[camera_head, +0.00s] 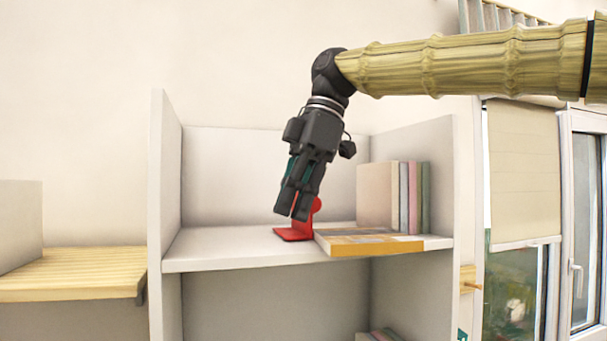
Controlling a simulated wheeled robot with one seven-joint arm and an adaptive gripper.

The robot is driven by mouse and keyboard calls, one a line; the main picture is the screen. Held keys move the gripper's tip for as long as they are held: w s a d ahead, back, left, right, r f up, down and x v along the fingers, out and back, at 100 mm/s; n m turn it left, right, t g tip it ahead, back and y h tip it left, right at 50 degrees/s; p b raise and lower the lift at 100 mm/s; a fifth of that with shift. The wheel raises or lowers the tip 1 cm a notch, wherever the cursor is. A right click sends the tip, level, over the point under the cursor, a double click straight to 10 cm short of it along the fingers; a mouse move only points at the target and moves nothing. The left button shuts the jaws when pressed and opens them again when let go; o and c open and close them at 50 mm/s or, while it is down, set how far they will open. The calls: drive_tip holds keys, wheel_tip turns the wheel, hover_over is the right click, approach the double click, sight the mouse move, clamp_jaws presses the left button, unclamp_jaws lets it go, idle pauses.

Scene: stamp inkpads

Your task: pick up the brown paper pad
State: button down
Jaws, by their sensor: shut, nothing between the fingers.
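A flat, pad-like item (372,244) with a brownish-orange front edge and a greyish top lies on the right part of the shelf. It is the nearest match to the brown paper pad, but I cannot tell for sure that it is the pad. My gripper (292,217) points down, shut and empty, to the left of this item and apart from it. Its fingers are in front of a red stand (297,234), hiding part of it. I cannot tell whether the fingertips touch the stand.
The white shelf (215,250) has side walls and a back panel, with free room on its left. Several upright books (408,197) stand at the back right. A lower wooden bench (70,274) is at the left. A window (585,215) is at the right.

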sight(362, 241)
drive_tip(key=f+p, duration=0.1)
drive_tip(key=d+f+p, duration=0.1)
drive_tip(key=f+p, duration=0.1)
drive_tip(key=shift+d+f, duration=0.25)
drive_tip(key=shift+w+d+f+p, duration=0.1)
drive_tip(key=shift+w+d+p, duration=0.15)
drive_tip(key=shift+d, duration=0.35)
drive_tip(key=shift+s+a, duration=0.1)
drive_tip(key=shift+s, duration=0.05)
drive_tip(key=shift+w, duration=0.2)
